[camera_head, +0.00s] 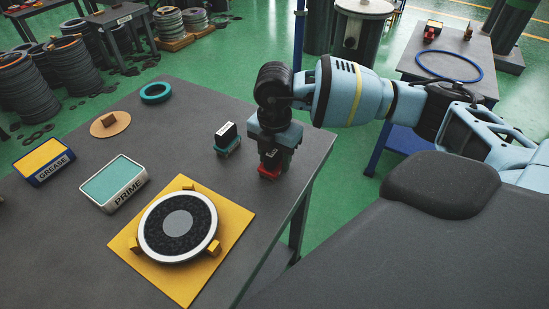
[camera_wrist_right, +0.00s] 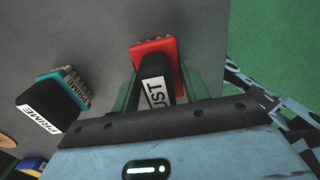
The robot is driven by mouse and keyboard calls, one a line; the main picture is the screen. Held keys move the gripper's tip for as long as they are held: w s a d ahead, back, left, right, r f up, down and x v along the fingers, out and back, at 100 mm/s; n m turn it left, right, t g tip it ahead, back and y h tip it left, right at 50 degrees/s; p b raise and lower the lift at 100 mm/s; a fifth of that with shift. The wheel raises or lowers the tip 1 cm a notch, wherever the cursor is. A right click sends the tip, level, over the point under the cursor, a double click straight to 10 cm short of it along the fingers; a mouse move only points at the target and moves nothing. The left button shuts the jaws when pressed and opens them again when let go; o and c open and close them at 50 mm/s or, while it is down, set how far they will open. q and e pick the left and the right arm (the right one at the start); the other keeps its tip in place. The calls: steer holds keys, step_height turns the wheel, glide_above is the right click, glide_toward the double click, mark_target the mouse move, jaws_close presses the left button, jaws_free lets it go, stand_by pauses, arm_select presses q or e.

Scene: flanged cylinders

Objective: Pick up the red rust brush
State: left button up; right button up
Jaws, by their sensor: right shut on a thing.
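The red rust brush (camera_head: 269,171) is at the right part of the grey table (camera_head: 90,235), upright, with a red base and a black handle labelled RUST. It also shows in the right wrist view (camera_wrist_right: 153,50), its handle between the green fingers. My right gripper (camera_head: 272,155) points down over the brush and is shut on its handle. In the right wrist view the gripper (camera_wrist_right: 155,88) has one finger on each side of the handle. I cannot tell whether the brush touches the table. My left gripper is not in view.
A teal prime brush (camera_head: 228,139) stands just left of the rust brush. A yellow plate with a round flange (camera_head: 180,227) lies at the front. The PRIME tray (camera_head: 114,184), GREASE tray (camera_head: 44,162) and a teal ring (camera_head: 156,92) are farther left.

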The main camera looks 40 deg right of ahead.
steer(key=shift+c, duration=0.8)
steer(key=shift+r, duration=0.1)
steer(key=shift+r, duration=0.45)
steer(key=r, duration=0.1)
steer(key=s+r, duration=0.1)
steer(key=shift+d+r, duration=0.1)
steer(key=shift+r, duration=0.2)
steer(key=s+d+r, duration=0.1)
steer(key=s, duration=1.4)
steer(key=shift+d+r+b, duration=0.2)
steer(key=shift+b, duration=0.25)
